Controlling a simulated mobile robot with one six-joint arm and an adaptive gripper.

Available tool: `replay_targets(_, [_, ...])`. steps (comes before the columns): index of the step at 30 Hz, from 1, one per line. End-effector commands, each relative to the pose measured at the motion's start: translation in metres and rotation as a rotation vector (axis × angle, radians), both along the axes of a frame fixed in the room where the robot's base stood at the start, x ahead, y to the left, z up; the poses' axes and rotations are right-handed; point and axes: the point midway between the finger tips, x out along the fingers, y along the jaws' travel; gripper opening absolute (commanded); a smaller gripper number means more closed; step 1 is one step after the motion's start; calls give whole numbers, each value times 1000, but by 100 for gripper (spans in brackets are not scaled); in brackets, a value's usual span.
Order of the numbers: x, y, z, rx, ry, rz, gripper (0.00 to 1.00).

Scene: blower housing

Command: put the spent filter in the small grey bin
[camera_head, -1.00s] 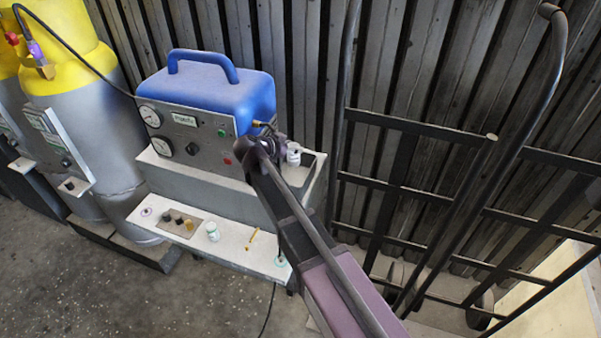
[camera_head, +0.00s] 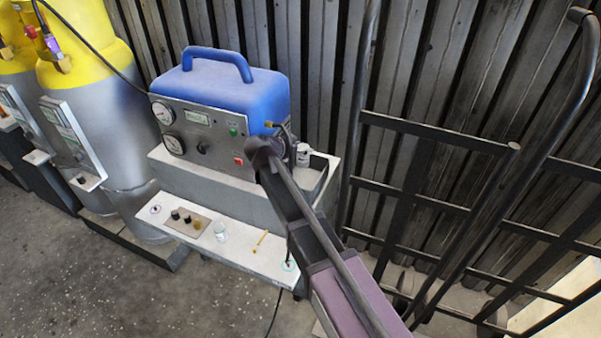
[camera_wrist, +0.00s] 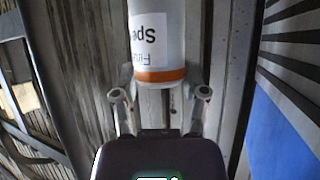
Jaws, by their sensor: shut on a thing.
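The filter (camera_wrist: 157,40) is a pale cylinder with an orange band at its near end and a white label, upside down in the wrist view, with partly visible lettering. My gripper (camera_wrist: 160,93) is shut on it, one finger at each side near the orange band. In the head view my arm's dark links largely hide the gripper. A small white cylinder (camera_head: 303,155) shows just right of the arm's end, probably the held filter. I cannot clearly pick out a small grey bin. A grey box-like ledge (camera_head: 225,180) with a dark recess at its right is below the blue machine.
The blue machine (camera_head: 230,100) with gauges stands close left of the arm. A white shelf (camera_head: 250,258) below holds small fittings, a cup (camera_head: 220,232) and a yellow tool. Yellow-topped cylinders (camera_head: 100,120) stand left. A black rack (camera_head: 440,200) stands right, before the corrugated wall.

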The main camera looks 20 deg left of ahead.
Motion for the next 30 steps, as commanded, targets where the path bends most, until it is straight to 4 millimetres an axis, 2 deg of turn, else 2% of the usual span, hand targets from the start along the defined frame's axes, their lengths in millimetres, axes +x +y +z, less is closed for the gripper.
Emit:
replay_targets(1, [0,-1,-10,0,0,-1,1])
replay_targets(3, [1,-1,-17,0,0,-1,1])
replay_targets(12, [1,-2,-43,-1,-1,-2,1])
replay_targets(30, [2,-3,-49,0,0,-4,1])
